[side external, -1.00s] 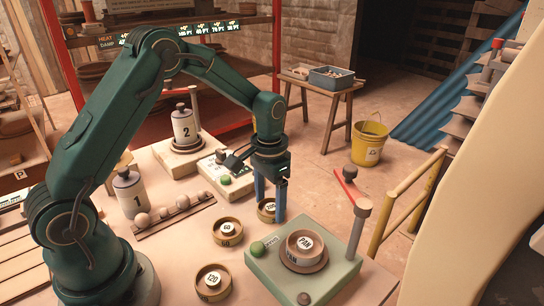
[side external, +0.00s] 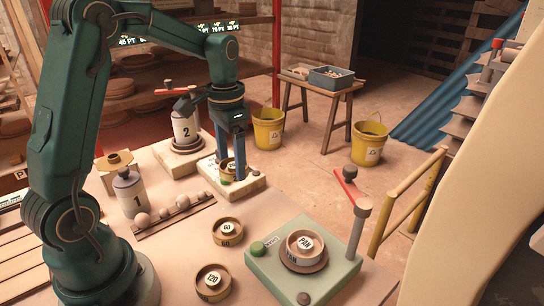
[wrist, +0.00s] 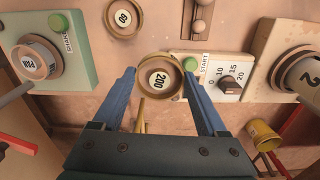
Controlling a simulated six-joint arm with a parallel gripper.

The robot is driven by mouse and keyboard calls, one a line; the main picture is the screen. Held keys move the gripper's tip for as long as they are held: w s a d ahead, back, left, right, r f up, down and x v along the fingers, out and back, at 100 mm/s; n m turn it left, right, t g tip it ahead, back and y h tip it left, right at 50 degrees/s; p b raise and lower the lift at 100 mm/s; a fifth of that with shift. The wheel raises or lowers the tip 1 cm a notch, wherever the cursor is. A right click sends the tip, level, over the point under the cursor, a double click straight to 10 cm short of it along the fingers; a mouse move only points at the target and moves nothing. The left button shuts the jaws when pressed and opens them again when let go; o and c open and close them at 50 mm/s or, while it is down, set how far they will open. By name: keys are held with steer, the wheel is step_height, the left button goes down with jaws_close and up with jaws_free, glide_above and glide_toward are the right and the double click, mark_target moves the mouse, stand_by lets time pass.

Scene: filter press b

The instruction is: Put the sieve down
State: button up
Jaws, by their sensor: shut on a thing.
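The sieve marked 200 (side external: 227,164) is a small round tan ring with a white label. My gripper (side external: 230,172) is shut on it, with one blue finger on each side. In the wrist view the 200 sieve (wrist: 160,76) sits between the fingertips, close beside the white box with a dial (wrist: 228,86) and green START button. In the side view it overlaps this white box (side external: 240,185); I cannot tell whether it touches it. The sieves marked 60 (side external: 227,232) and 120 (side external: 213,284) stand on the table.
A green press box with a round pan (side external: 305,250) and a post stands at the front right. Jar 2 (side external: 185,128) on its base is just behind my gripper, jar 1 (side external: 129,190) to the left. Bare table separates the 60 sieve and white box.

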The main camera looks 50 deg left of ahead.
steer(key=r+m, duration=0.2)
steer(key=m, duration=0.1)
steer(key=s+d+r+m, duration=0.1)
steer(key=r+m, duration=0.1)
steer(key=m, duration=0.1)
steer(key=r+m, duration=0.2)
steer(key=shift+s+d+m, duration=0.25)
steer(key=shift+d+m, duration=0.05)
steer(key=shift+m, duration=0.1)
steer(key=d+r+m, duration=0.4)
steer(key=d+m, duration=0.2)
steer(key=d, duration=0.1)
glide_above(303, 242)
steer(key=f, duration=0.7)
steer(key=shift+a, duration=0.4)
steer(key=shift+d+f, duration=0.4)
steer(key=shift+f, duration=1.85)
steer(key=shift+f, duration=0.15)
